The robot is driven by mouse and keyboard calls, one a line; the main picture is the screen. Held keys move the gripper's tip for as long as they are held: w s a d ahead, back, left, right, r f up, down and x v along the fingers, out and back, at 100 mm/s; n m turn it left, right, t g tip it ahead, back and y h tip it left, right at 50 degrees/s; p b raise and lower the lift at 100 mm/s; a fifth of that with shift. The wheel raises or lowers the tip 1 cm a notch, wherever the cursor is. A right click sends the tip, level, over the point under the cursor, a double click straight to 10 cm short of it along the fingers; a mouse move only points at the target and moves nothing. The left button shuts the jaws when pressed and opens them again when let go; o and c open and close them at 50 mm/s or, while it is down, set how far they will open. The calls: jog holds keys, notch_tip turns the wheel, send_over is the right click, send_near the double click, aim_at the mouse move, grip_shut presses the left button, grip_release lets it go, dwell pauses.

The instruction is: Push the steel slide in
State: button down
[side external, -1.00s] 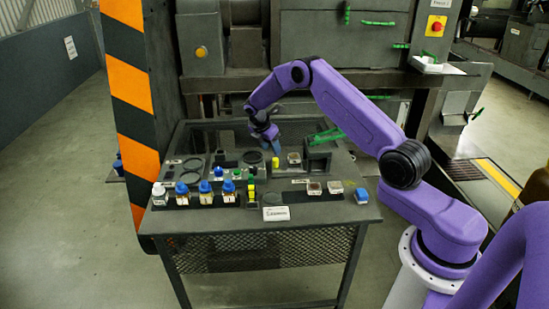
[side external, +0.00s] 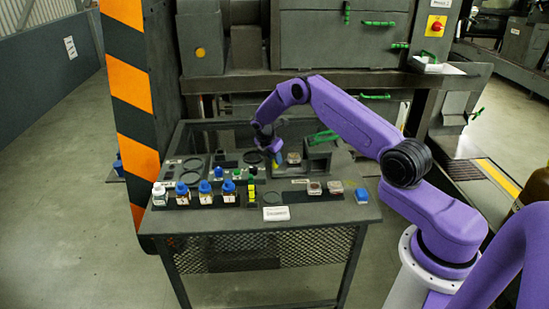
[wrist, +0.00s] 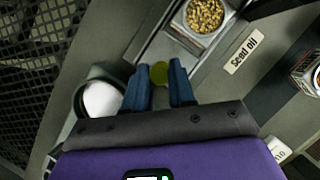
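The steel slide (wrist: 158,50) shows in the wrist view as a grey metal strip carrying a square dish of golden seeds (wrist: 205,14) at its far end. A yellow-green knob (wrist: 159,73) shows at its near end. The blue fingers of my gripper (wrist: 159,68) are apart, one on each side of the knob. I cannot tell whether they touch it. In the side view my gripper (side external: 275,154) points down at the bench, just left of the seed dish (side external: 293,158).
A dark ring with a white round inside (wrist: 102,99) lies close left of the fingers. Blue-capped bottles (side external: 205,192) line the bench's front left. A grey housing with a green handle (side external: 323,139) stands right of the dish.

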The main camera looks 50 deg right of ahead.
aim_at(286, 164)
jog(key=shift+s+d, duration=1.6)
jog(key=c, duration=0.9)
grip_release()
jog(key=shift+c, duration=0.2)
jog(key=v, duration=1.7)
jog(key=shift+r, duration=0.25)
